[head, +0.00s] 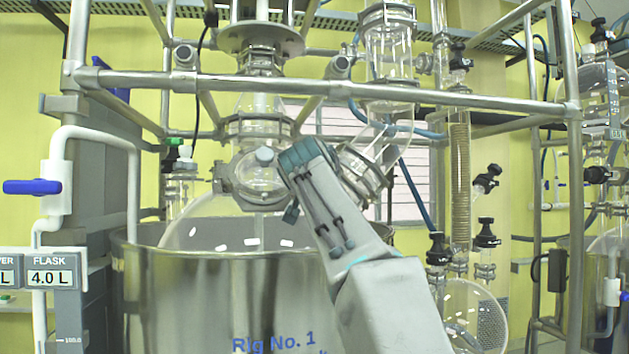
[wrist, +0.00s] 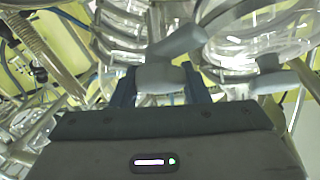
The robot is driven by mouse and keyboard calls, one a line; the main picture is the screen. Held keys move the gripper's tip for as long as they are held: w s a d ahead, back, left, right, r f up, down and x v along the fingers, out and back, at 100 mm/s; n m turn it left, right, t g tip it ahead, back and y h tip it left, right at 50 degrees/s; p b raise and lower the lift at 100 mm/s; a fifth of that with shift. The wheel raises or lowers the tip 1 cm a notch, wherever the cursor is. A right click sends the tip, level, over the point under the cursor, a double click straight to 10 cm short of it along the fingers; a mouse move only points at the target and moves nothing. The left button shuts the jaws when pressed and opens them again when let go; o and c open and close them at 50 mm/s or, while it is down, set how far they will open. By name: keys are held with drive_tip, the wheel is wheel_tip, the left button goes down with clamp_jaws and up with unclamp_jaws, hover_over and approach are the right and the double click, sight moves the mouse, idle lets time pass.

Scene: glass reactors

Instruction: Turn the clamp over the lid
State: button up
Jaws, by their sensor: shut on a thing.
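My gripper (head: 285,168) is at the right side of this lid. In the wrist view my gripper (wrist: 160,85) has its two dark fingers shut on a grey piece of the clamp (wrist: 178,43), which lies between them and reaches up and right. The lid's edge beside my gripper is partly hidden by it in the head view.
A steel tub marked Rig No. 1 (head: 225,300) stands below the vessel. A metal rail (head: 330,90) crosses above my gripper. A glass elbow with a metal coupling (head: 362,172) is close on the right. A valve with a blue handle (head: 32,187) is at far left.

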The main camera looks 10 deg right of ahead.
drive_tip(key=m+h, duration=0.1)
drive_tip(key=m+g+h, duration=0.1)
drive_tip(key=m, duration=0.1)
drive_tip(key=shift+w+a+m+g+p, duration=0.1)
drive_tip(key=shift+a+m+g+p, duration=0.05)
drive_tip(key=shift+m+g+p, duration=0.2)
drive_tip(key=m+g+h+p, duration=0.2)
drive_tip(key=m+p, duration=0.1)
drive_tip(key=m, duration=0.1)
drive_tip(key=shift+r, duration=0.1)
drive_tip(key=m+g+h+p, duration=0.1)
drive_tip(key=m+g+p, duration=0.1)
drive_tip(key=m+p, duration=0.1)
drive_tip(key=shift+m+g+p, duration=0.25)
drive_tip(key=shift+p, duration=0.2)
drive_tip(key=shift+f+m, duration=0.25)
drive_tip(key=shift+m, duration=0.05)
drive_tip(key=shift+f+g+p, duration=0.1)
drive_tip(key=shift+g+p, duration=0.2)
drive_tip(key=o, duration=1)
drive_tip(key=shift+s, duration=0.2)
drive_tip(key=shift+c, duration=0.2)
